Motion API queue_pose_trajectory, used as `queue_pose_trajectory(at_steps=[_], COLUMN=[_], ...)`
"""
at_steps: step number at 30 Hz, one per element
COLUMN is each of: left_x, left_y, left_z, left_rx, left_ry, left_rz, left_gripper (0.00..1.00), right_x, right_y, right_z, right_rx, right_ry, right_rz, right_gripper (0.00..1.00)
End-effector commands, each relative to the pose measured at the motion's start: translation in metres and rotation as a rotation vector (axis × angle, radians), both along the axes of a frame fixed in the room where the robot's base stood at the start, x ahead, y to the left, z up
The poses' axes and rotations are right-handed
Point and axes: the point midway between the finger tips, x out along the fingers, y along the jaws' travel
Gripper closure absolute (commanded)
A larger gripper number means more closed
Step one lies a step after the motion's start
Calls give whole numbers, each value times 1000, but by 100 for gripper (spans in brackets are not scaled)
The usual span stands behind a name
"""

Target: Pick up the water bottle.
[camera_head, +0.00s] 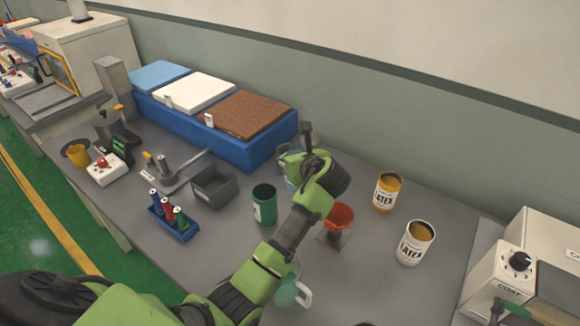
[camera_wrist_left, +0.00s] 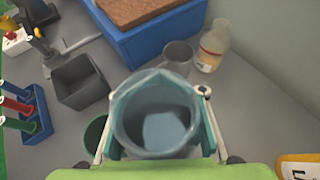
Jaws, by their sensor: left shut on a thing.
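My left gripper (camera_wrist_left: 155,130) is shut on a translucent bluish container with a wide round open top and a spout-like corner; its fingers sit on either side of it. This container (camera_wrist_left: 160,88) fills the middle of the left wrist view. In the head view my left gripper (camera_head: 298,162) is near the back of the table, mostly hidden by my own wrist. A clear bottle (camera_wrist_left: 213,45) with an orange-yellow label stands upright beyond the held container, apart from the gripper. My right gripper is not in view.
A grey mug (camera_wrist_left: 178,55) stands beside the bottle. A blue box (camera_head: 215,128) is behind on the left. A grey bin (camera_head: 213,186), green cup (camera_head: 264,203), red funnel (camera_head: 340,217) and two latex cans (camera_head: 387,191) are around. A teal mug (camera_head: 287,292) is by my arm.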

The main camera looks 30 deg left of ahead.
Motion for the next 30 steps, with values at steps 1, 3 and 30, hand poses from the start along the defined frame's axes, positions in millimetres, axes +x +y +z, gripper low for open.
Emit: queue_pose_trajectory(at_steps=[1,3,30], left_x=[1,1,0], left_y=[0,0,0], left_z=[8,15,66], left_rx=[1,1,1], left_ry=[-6,-7,-2], left_rz=[0,0,0], left_gripper=[100,100,100], right_x=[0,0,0], right_y=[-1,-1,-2], right_z=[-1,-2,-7], right_rx=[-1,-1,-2], right_ry=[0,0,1], right_rz=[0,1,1], right_gripper=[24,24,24])
